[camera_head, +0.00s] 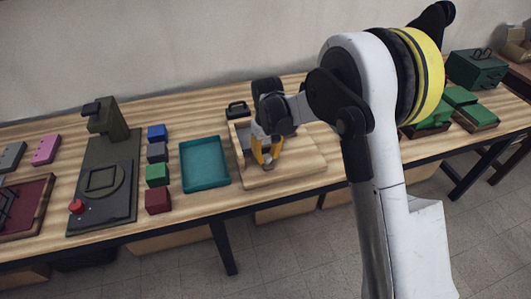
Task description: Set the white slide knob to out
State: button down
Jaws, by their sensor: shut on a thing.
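My gripper (267,163), with yellow-orange fingers, points down into a light wooden tray-like unit (290,176) right of the table's middle. The fingers are closed on a small pale thing, which appears to be the white slide knob (267,158). The fingers hide most of it, and its exact position along its travel cannot be read. The back of the wooden unit is partly behind my arm.
A teal tray (204,185) stands just left of the wooden unit. Several coloured blocks (157,175) line up beside a dark green press-like machine (108,178) with a red button (76,206). A green box (476,68) stands at the far right.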

jog(key=shift+s+d, duration=0.2)
jog(key=shift+s, duration=0.45)
jog(key=shift+s+d, duration=0.2)
jog(key=shift+s, duration=0.45)
jog(key=c, duration=1.1)
grip_release()
jog(key=shift+s, duration=0.1)
jog(key=shift+o, duration=0.2)
jog(key=shift+r, duration=0.1)
notch_tip(320, 180, up, 12)
